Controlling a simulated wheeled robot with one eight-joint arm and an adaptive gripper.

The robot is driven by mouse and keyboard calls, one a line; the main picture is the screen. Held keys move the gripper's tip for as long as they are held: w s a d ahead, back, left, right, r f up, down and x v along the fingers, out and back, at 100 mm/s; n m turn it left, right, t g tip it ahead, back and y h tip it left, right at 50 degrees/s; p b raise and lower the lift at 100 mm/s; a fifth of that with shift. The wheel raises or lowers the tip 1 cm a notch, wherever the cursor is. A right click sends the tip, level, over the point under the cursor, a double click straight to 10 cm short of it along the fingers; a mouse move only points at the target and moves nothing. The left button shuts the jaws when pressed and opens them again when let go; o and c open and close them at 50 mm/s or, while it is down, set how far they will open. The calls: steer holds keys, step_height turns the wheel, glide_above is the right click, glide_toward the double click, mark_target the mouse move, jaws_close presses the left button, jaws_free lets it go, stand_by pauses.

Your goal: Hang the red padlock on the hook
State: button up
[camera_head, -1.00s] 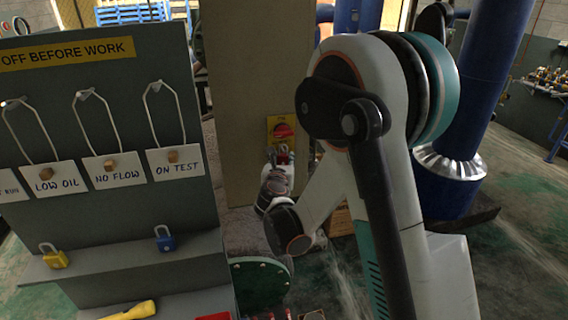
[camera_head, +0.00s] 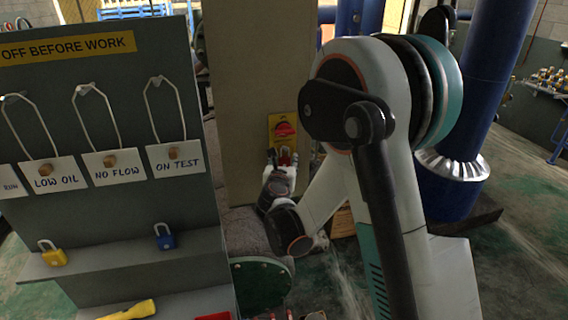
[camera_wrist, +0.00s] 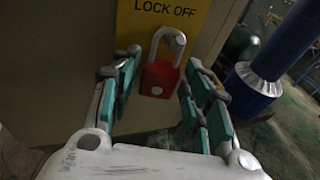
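The red padlock (camera_wrist: 160,79) is upright against the yellow LOCK OFF plate (camera_wrist: 190,14), shackle up, in the wrist view. A small pale round end, perhaps the hook (camera_wrist: 180,39), shows at the shackle's upper right; whether the shackle hangs on it I cannot tell for sure. My gripper (camera_wrist: 161,82) is open, its teal-padded fingers on either side of the padlock with gaps visible. In the head view, my gripper (camera_head: 283,158) is just below the plate's red knob (camera_head: 284,129), with the padlock a small red patch (camera_head: 285,154) between the fingers.
A grey lockout board (camera_head: 120,205) stands at the left with hanging tags, a yellow padlock (camera_head: 54,257) and a blue padlock (camera_head: 164,240) on its shelf. A green round flange (camera_head: 262,284) is below my gripper. A blue column (camera_head: 480,100) stands at right.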

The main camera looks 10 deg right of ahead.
stand_by(0.3)
steer(key=v, duration=1.2)
steer(key=s+d+r+m+g+h+b, duration=0.1)
steer(key=s+d+m+g+b, duration=0.15)
steer(key=d+m, duration=0.4)
steer(key=s+d+r+m+g+b, duration=0.1)
steer(key=s+d+m+g, duration=0.25)
steer(key=m, duration=0.55)
steer(key=s+a+f+m+y+b, duration=0.1)
steer(key=s+f+m+y+b, duration=0.1)
steer(key=s+m, duration=0.3)
steer(key=s+a+f+m+g+y+b, duration=0.1)
steer(key=s+a+f+m+y+b, duration=0.1)
steer(key=s+m, duration=0.4)
steer(key=s+a+f+m+y+b, duration=0.2)
steer(key=s+f+m, duration=0.2)
steer(key=s, duration=0.7)
steer(key=shift+s+m+g+b, duration=0.2)
steer(key=shift+m+g+b, duration=0.1)
steer(key=shift+m, duration=0.45)
steer(key=shift+a+f, duration=0.15)
